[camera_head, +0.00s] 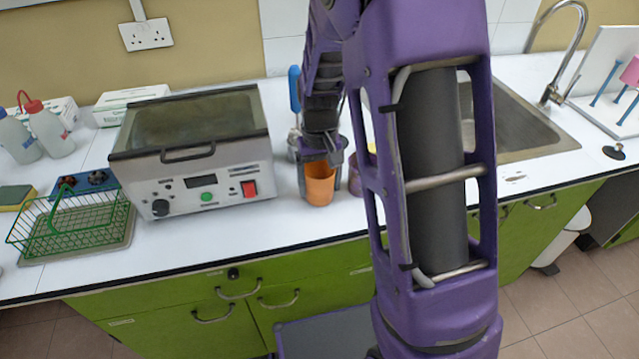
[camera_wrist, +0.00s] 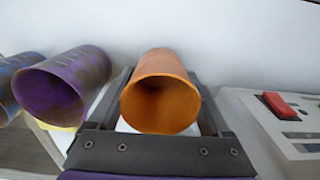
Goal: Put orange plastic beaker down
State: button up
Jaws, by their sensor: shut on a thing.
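The orange plastic beaker (camera_head: 319,186) is upright at the white counter, right of the metal lab device. My gripper (camera_head: 320,160) is shut around it, with one finger on each side. In the wrist view the orange beaker (camera_wrist: 160,104) sits between the dark fingers of my gripper (camera_wrist: 160,110), its open mouth facing the camera. I cannot tell for sure whether its base touches the counter.
A metal lab device (camera_head: 200,150) with a red switch stands close on the left. A purple beaker (camera_wrist: 65,85) stands beside the gripper. A green wire basket (camera_head: 75,220) is far left, a sink (camera_head: 510,115) right. The counter's front edge is near.

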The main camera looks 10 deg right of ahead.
jog(key=shift+f, duration=0.1)
jog(key=shift+f, duration=0.15)
jog(key=o, duration=1.3)
jog(key=shift+o, duration=0.2)
notch_tip(320, 180, up, 12)
jog(key=p, duration=0.1)
jog(key=shift+r, duration=0.2)
